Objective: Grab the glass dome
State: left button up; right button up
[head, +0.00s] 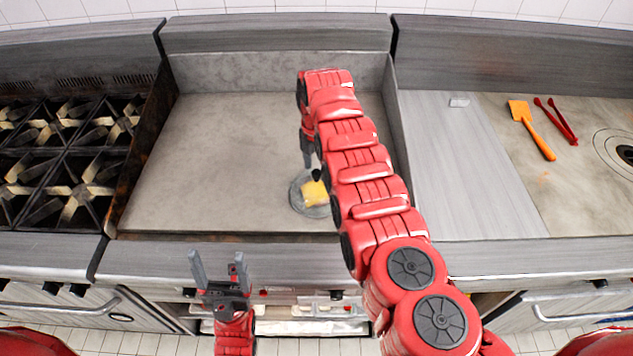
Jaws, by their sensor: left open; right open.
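The glass dome (298,196) is a clear round cover with a small black knob (317,174) on top. It stands on the flat griddle (220,150) near its front edge, over a yellow piece of food (315,193). My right gripper (308,160) points down just behind the knob, its fingers partly hidden by my red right arm. It is open, and I cannot tell if it touches the knob. The dome's right side lies close to that arm. My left gripper (219,268) is open and empty in front of the griddle's front edge, left of the dome.
A stove with black burner grates (70,150) is on the left. A raised wall borders the griddle's right side. An orange spatula (532,130) and red tongs (557,122) lie on the right counter. The griddle's left and middle are clear.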

jog(key=shift+f+b, duration=0.5)
jog(key=shift+f, duration=0.6)
grip_shut()
dwell(0.6)
